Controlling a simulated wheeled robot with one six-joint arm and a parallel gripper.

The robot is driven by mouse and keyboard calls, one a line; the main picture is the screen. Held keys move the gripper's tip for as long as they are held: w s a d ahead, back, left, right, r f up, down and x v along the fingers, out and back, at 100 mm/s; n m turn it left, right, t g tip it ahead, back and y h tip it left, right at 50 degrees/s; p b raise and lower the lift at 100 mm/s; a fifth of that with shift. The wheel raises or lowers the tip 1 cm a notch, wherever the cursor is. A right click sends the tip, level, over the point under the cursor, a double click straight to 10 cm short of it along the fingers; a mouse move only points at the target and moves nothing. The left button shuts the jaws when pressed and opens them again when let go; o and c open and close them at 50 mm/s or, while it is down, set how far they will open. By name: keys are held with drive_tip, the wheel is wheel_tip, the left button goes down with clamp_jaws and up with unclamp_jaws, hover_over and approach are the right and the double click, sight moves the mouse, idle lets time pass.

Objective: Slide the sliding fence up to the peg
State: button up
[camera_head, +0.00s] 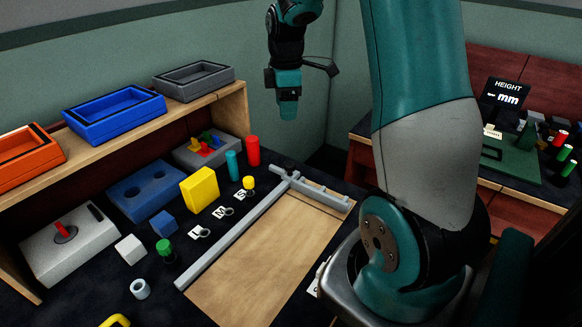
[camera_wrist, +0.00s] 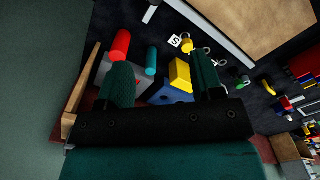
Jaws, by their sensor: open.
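A wooden board (camera_head: 262,255) lies on the dark table. A long grey rail (camera_head: 235,240) runs along its left edge and meets a shorter grey bar (camera_head: 318,193) across its far end; I take this bar to be the sliding fence. Part of the rail shows in the wrist view (camera_wrist: 212,32). I cannot tell for certain which piece is the peg; a red cylinder (camera_head: 253,151) and a teal cylinder (camera_head: 232,165) stand left of the bar. My gripper (camera_head: 288,108) hangs high beyond the board's far end. In the wrist view its fingers (camera_wrist: 163,82) are apart with nothing between them.
A yellow block (camera_head: 200,189), a blue block (camera_head: 164,224) and small locks with letter tags stand left of the rail. A shelf holds orange, blue (camera_head: 113,113) and grey trays. A second bench (camera_head: 510,150) is at right. The board's surface is clear.

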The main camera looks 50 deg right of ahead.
sight(290, 165)
drive_tip(key=f, duration=1.2)
drive_tip(key=d+f, duration=0.1)
drive_tip(key=f, duration=0.4)
drive_tip(key=shift+d+f, duration=0.1)
drive_tip(key=shift+f, duration=0.3)
